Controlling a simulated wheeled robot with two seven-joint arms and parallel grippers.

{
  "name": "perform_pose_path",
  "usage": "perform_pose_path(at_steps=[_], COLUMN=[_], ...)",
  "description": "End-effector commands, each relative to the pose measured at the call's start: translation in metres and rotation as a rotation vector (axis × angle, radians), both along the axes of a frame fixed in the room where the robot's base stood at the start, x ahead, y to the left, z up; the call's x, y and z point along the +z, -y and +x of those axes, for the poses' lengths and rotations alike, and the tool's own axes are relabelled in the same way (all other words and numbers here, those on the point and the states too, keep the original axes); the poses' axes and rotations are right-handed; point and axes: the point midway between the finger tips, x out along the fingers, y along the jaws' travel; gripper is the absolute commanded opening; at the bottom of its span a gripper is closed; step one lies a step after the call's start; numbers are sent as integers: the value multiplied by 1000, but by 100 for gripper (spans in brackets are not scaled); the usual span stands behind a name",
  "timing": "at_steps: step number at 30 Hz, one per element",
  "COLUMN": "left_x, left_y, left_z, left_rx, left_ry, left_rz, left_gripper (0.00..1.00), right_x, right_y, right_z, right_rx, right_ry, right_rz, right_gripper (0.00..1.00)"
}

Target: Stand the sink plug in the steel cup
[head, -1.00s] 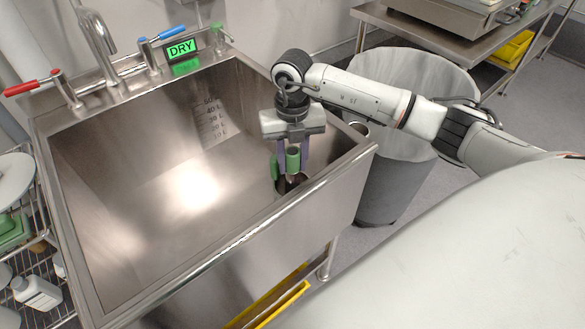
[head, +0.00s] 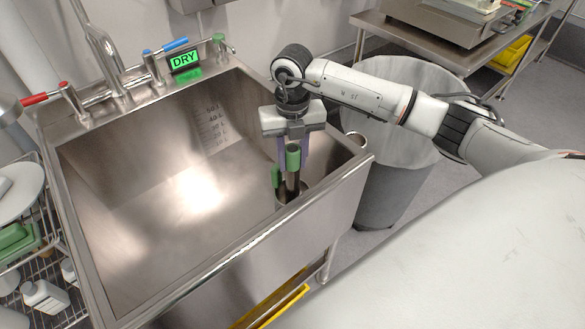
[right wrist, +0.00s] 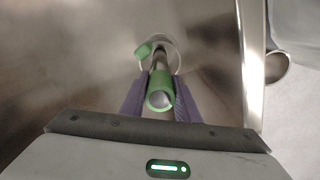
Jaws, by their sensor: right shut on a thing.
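The sink plug (head: 292,178) is a tall steel tube with a green sleeve near its top, inside the steel sink by its right wall. My right gripper (head: 293,157) points down with its purple fingers shut around the tube at the green sleeve. The plug also shows in the right wrist view (right wrist: 160,98). Its lower end runs to a round metal opening with a green tab beside it; whether it sits inside is hard to tell. The steel cup (head: 358,140) is a round, open holder outside the sink's right rim, also in the right wrist view (right wrist: 277,66).
The sink's front rim (head: 235,250) and right wall lie close to my gripper. A grey bin (head: 385,185) stands right of the sink. Taps (head: 155,68) and a green "DRY" sign (head: 185,60) stand at the back. The sink's middle is empty.

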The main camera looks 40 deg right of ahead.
Motion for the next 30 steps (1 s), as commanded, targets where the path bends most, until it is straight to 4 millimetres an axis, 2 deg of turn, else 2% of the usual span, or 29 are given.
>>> perform_pose_path(at_steps=[1,17,30], left_x=[8,30,60], left_y=[-1,-14,-16], left_z=[1,-3,-5], left_rx=[4,31,31], left_ry=[3,-11,-11], left_rz=[-2,5,5], left_gripper=[68,68,68], right_x=[10,63,107], right_y=[0,0,0], right_z=[1,0,0], right_rx=[0,-1,-1], right_ry=[2,1,1], right_rz=[0,0,0], right_gripper=[0,0,0])
